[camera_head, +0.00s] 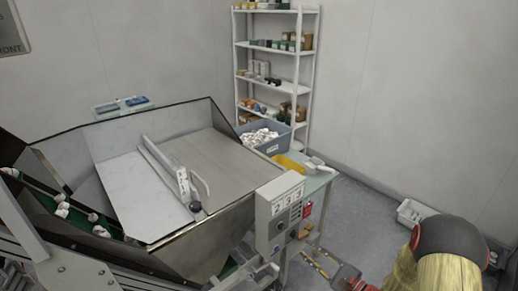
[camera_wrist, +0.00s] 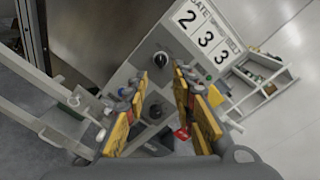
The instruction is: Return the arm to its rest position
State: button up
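My gripper (camera_wrist: 161,88) shows in the wrist view with its two yellow-padded fingers spread apart and nothing between them. Past the fingertips is the grey control box (camera_wrist: 212,68), with the digits 2 3 3 and several black knobs. I cannot tell the exact distance, but no contact shows. In the head view the control box (camera_head: 264,232) stands at the hopper's front right corner.
A large metal hopper (camera_head: 92,188) fills the left, with a green belt (camera_head: 40,199) carrying white pieces. A side table (camera_head: 318,183) holds a blue-grey bin (camera_head: 272,149) and yellow tray (camera_head: 290,165). A shelf rack (camera_head: 277,48) stands behind. Open floor (camera_head: 365,205) lies right of the table.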

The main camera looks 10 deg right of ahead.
jog(key=s+a+f+n+g+y, duration=0.2)
jog(key=s+a+f+g+y, duration=0.15)
jog(key=s+a+g, duration=0.35)
jog(key=s+a+r+n+g+h, duration=0.2)
jog(key=s+n+g, duration=0.15)
jog(key=s, duration=0.25)
jog(key=s+a+r+n+g+h, duration=0.1)
jog(key=s+r+n+g, duration=0.2)
jog(key=s, duration=0.4)
jog(key=s+d+r+n+h+p, duration=0.1)
jog(key=s+d+r+n+h, duration=0.2)
jog(key=r+n+h, duration=0.15)
jog(key=s+d+r+n+h+p, duration=0.1)
jog(key=s+d+r+n+h, duration=0.25)
jog(key=r, duration=0.25)
jog(key=a+r+n+t+h+p, duration=0.1)
jog(key=r+n+t, duration=0.1)
jog(key=r, duration=0.5)
jog(key=a+r+n+t+h, duration=0.1)
jog(key=a+r+t, duration=0.1)
jog(key=r, duration=0.6)
jog(key=shift+a+n+p, duration=0.25)
jog(key=shift+n+p, duration=0.1)
jog(key=shift+p, duration=0.05)
